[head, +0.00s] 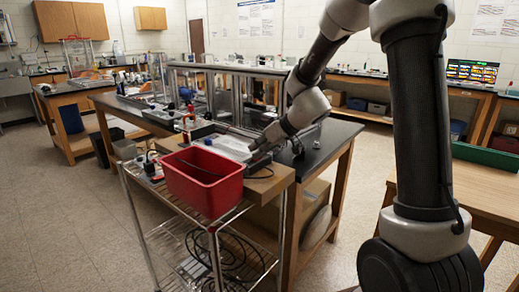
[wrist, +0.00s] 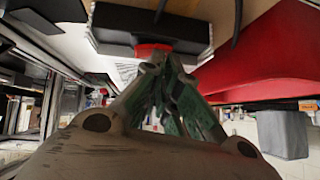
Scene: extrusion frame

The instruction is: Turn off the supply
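A dark box with pale sides (wrist: 185,35), which looks like the supply, shows at the top of the wrist view. In the head view my gripper (head: 250,153) is low over the bench end, behind the red bin, and the red part is not clear there.
A red bin (head: 203,184) stands on a wire cart (head: 214,228) in front of the bench; it also shows in the wrist view (wrist: 270,50), close on the right. A metal extrusion frame (head: 238,92) stands on the bench behind. The floor at left is clear.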

